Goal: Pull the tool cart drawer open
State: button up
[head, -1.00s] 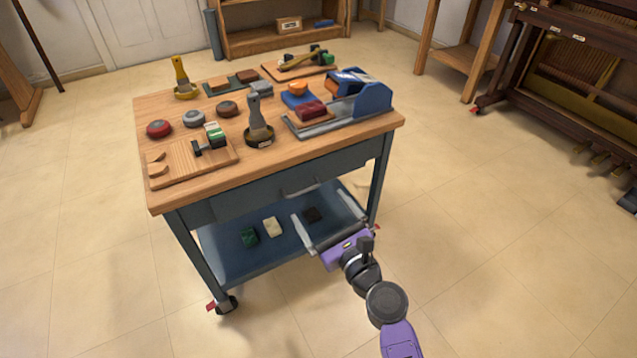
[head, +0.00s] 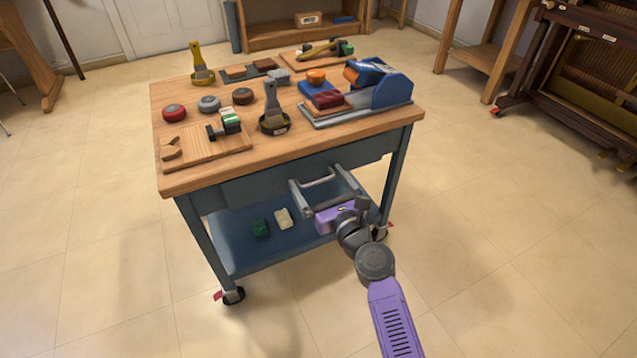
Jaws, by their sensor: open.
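The tool cart (head: 180,183) has a wooden top and a blue-grey frame. Its drawer (head: 250,186) is under the top and looks shut. The drawer's pale bar handle (head: 318,179) shows at the right part of the drawer front. My gripper (head: 318,184) is open, with one finger on each side of the handle in the picture. The fingertips are close to the drawer front. I cannot tell whether they touch the handle.
Brushes, round tins, a wooden board and a blue tool (head: 385,84) stand on the cart top. A piano frame (head: 590,80) stands at right. The floor before the cart is clear.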

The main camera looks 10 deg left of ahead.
jog(key=c, duration=1.8)
jog(key=shift+o, duration=0.2)
jog(key=p+v, duration=0.5)
jog(key=v, duration=2)
jog(key=shift+d+p, duration=0.3)
jog(key=shift+d, duration=0.1)
jog(key=o, duration=1.8)
jog(key=shift+c, duration=0.2)
jog(key=p+v, duration=0.1)
jog(key=v, duration=0.7)
jog(key=shift+a+r, duration=0.1)
